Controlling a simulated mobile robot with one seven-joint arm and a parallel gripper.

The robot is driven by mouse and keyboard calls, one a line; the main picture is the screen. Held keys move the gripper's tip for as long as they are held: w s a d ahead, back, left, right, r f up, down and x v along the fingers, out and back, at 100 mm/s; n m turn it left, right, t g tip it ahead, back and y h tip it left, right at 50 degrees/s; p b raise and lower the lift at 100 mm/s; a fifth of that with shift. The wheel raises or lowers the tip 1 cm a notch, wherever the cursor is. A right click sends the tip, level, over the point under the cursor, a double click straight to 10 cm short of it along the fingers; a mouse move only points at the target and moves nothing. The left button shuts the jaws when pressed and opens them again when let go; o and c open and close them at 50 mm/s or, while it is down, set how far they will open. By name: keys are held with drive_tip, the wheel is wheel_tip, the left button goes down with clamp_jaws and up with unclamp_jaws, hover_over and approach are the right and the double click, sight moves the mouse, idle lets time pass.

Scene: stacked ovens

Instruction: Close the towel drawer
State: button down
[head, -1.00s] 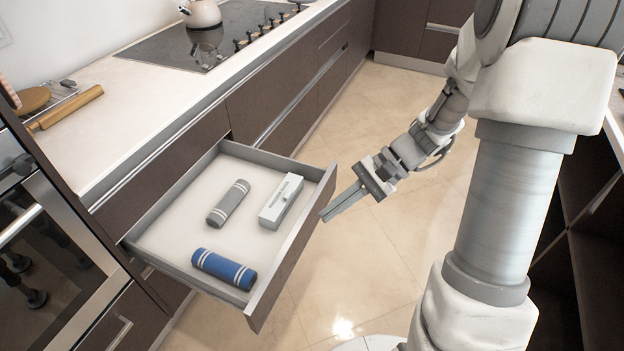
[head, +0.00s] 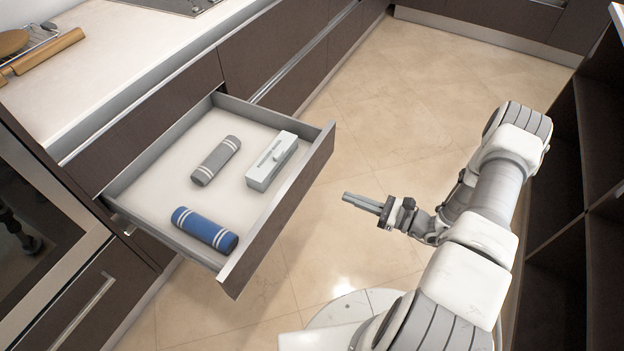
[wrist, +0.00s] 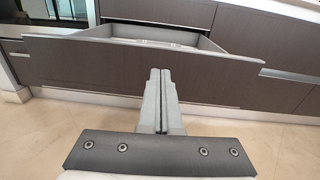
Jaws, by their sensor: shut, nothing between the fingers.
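The towel drawer (head: 226,266) is pulled well out from the dark cabinet on the left in the head view. It holds a grey rolled towel (head: 215,161), a blue rolled towel (head: 204,229) and a light grey box (head: 271,162). My gripper (head: 346,197) is shut and empty, out in front of the drawer front and apart from it in the head view. In the wrist view the shut fingers (wrist: 160,75) point at the drawer front (wrist: 100,65), near its middle. The drawer's contents are mostly hidden there.
The white countertop (head: 120,60) runs above the drawer. An oven (head: 40,215) stands at the left, and dark open shelves (head: 590,200) at the right. The tiled floor (head: 400,120) beyond the drawer is clear.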

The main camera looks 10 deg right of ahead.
drive_tip(key=f, duration=0.1)
drive_tip(key=b, duration=0.2)
approach(298, 177)
drive_tip(key=shift+m+t, duration=0.3)
drive_tip(key=x, duration=0.6)
drive_tip(key=shift+a, duration=0.45)
drive_tip(key=shift+w, duration=0.1)
drive_tip(key=shift+a, duration=0.1)
